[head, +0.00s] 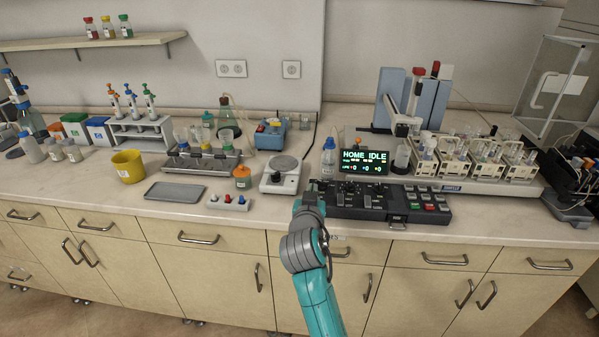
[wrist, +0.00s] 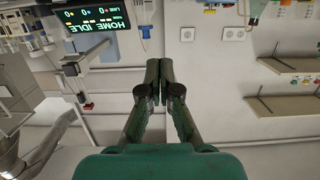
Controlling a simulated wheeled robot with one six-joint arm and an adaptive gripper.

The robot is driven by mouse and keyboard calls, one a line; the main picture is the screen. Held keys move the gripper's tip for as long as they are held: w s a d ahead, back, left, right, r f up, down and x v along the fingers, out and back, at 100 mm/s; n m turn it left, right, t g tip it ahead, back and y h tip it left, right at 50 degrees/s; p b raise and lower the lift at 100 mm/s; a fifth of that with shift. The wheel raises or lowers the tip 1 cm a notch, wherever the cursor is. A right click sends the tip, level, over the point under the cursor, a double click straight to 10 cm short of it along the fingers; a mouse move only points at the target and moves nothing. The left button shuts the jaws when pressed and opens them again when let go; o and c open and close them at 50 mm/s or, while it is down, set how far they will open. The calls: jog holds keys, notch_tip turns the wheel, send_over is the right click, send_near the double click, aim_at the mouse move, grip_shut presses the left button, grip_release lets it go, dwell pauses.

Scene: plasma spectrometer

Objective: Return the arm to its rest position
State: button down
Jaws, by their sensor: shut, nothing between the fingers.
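My arm (head: 318,290) is teal and grey and reaches up from the bottom middle of the head view to the front edge of the bench. Its grey wrist part (head: 306,240) is in front of the cabinet doors and the bench edge. In the wrist view my gripper (wrist: 158,64) is shut, its dark fingertips together with nothing between them. It points toward the back wall. In the head view the fingertips are hard to make out. A display (head: 364,161) reads "HOME IDLE"; it also shows upside down in the wrist view (wrist: 92,25).
A black control panel (head: 372,202) lies just right of my wrist. A scale (head: 282,178), a jar (head: 242,178), a grey tray (head: 176,192) and a yellow bin (head: 127,165) stand to the left. The sampler with several modules (head: 470,162) is at the right.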

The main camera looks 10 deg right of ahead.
jog(key=s+d+f+n+y, duration=0.1)
jog(key=s+f+n+y, duration=0.2)
jog(key=s+f, duration=1.6)
jog(key=s+f+n+y, duration=0.1)
jog(key=s+f, duration=0.1)
jog(key=s, duration=0.7)
jog(key=s+f+y, duration=0.1)
jog(key=s+f, duration=0.1)
jog(key=s, duration=0.7)
jog(key=r+v, duration=0.1)
jog(key=v, duration=1)
jog(key=d+r+v, duration=0.1)
jog(key=r+v, duration=0.1)
jog(key=v, duration=0.9)
jog(key=shift+d, duration=0.3)
